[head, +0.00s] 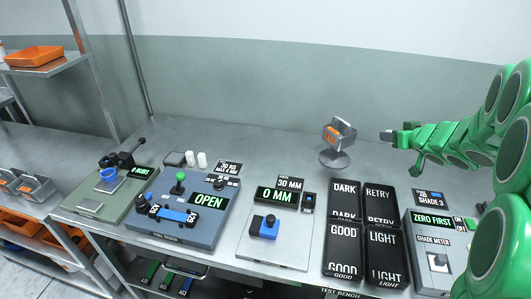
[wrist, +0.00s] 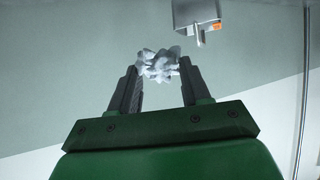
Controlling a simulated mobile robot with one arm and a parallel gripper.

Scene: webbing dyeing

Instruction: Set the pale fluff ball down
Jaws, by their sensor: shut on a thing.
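The pale fluff ball (wrist: 158,65) is a lumpy, whitish-grey clump in the wrist view. It sits between the fingertips of my gripper (wrist: 159,75), which is shut on it. In the head view my gripper (head: 392,136) is at the right, above the back of the steel bench (head: 260,150), with its tips pointing left. The ball cannot be made out clearly there.
A grey device with an orange part on a round stand (head: 335,158) is just left of my gripper. Black trays labelled DARK (head: 343,200), RETRY (head: 381,205), GOOD (head: 343,247) and LIGHT (head: 386,254) lie in front. The shade meter (head: 436,245) is right of them.

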